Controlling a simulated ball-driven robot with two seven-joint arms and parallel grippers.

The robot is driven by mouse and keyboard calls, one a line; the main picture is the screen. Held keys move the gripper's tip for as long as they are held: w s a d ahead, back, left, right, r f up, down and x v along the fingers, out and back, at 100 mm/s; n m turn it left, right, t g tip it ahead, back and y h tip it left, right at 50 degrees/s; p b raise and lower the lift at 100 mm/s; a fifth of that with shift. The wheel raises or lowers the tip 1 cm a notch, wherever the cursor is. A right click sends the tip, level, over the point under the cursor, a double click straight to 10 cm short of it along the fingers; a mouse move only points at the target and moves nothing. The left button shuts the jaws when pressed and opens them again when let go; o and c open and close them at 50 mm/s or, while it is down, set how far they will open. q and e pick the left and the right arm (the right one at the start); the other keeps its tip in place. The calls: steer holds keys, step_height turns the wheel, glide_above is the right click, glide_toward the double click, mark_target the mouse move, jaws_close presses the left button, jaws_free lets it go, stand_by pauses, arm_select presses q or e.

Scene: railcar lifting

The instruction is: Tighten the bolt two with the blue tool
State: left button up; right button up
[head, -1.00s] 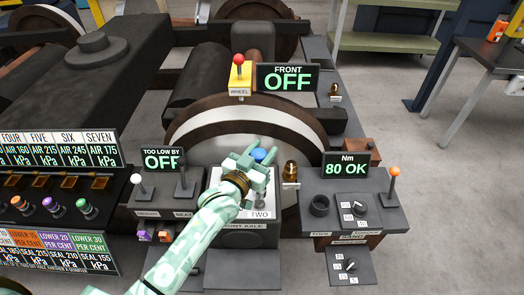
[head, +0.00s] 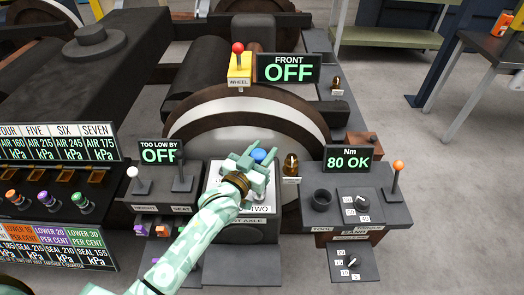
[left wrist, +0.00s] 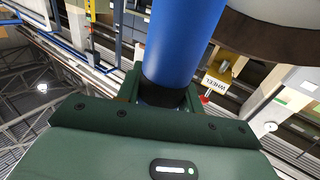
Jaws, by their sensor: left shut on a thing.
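The blue tool shows in the left wrist view (left wrist: 172,45) as a thick blue cylinder with a black collar, held in my left gripper. In the head view only its blue round top (head: 258,155) shows between the fingers of my left gripper (head: 256,166). The gripper is shut on it above the front axle block. The "TWO" label (head: 258,209) is partly visible just below the gripper. Bolt two itself is hidden under the tool and gripper, so I cannot tell how they meet. The Nm display (head: 348,159) reads "80 OK". My right gripper is not in view.
A brass-coloured dome-topped piece (head: 290,166) stands close right of the gripper. The wheel (head: 245,108) rises behind. Right of it, a dark console (head: 372,207) carries a round holder (head: 322,200) and an orange-knobbed lever (head: 397,172). The lever panel (head: 152,207) stands left.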

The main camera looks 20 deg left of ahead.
arm_select(q)
steer(key=shift+p, duration=0.35)
stand_by(0.4)
steer(key=shift+f, duration=0.1)
stand_by(0.3)
steer(key=shift+f, duration=0.75)
stand_by(0.5)
steer(key=shift+s+f+b, duration=0.1)
steer(key=shift+f+b, duration=0.6)
steer(key=shift+f, duration=0.25)
stand_by(1.7)
step_height(320, 180, up, 7)
steer(key=p, duration=0.7)
steer(key=shift+r, duration=0.2)
stand_by(0.9)
